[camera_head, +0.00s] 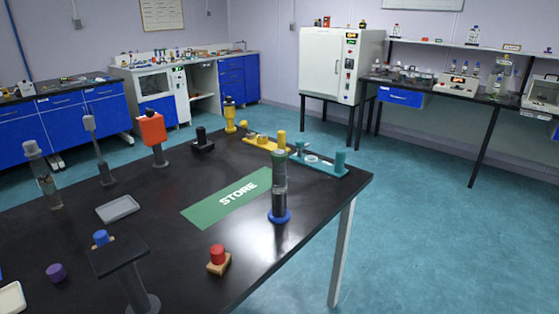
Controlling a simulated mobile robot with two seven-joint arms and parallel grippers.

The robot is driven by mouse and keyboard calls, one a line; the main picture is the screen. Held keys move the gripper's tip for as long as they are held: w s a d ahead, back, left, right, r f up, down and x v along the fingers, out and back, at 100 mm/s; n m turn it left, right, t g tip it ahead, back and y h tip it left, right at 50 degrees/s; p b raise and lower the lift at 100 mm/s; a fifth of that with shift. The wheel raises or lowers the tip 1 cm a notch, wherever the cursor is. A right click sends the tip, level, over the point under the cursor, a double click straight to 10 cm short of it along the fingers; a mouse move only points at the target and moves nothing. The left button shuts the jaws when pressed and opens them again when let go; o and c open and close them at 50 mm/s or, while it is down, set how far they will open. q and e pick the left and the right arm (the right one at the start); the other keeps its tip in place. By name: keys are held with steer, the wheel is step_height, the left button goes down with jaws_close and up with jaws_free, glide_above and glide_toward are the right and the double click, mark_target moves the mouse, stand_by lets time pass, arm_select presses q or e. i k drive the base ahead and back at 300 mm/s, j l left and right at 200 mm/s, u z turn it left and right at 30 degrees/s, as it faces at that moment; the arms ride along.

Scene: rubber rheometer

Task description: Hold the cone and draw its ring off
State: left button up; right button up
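I see no plainly cone-shaped piece, and cannot tell which piece is the cone. A dark upright cylinder with a green upper part (279,180) stands near the table's right edge. A blue ring (279,216) lies around its foot. A red-topped piece (218,254) sits on a small wooden block closer to me. A blue knob (101,238) shows at the rim of a black plate on a stand (120,256). Neither of my grippers is in view, and nothing is seen being held.
The black table (170,235) bears a green STORE mat (230,198), a grey tray (118,208), a purple piece (56,272) and a red-headed stand (152,130). Yellow (262,144) and teal (328,165) fixtures line the far edge.

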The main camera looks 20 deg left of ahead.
mark_target(276, 158)
steer(key=i+l, duration=0.8)
steer(key=l, duration=0.2)
steer(key=i+l+u, duration=0.1)
steer(key=u, duration=0.25)
steer(key=l+u, duration=0.15)
steer(key=u, duration=0.2)
steer(key=i+l+u, duration=0.1)
steer(key=u, duration=0.25)
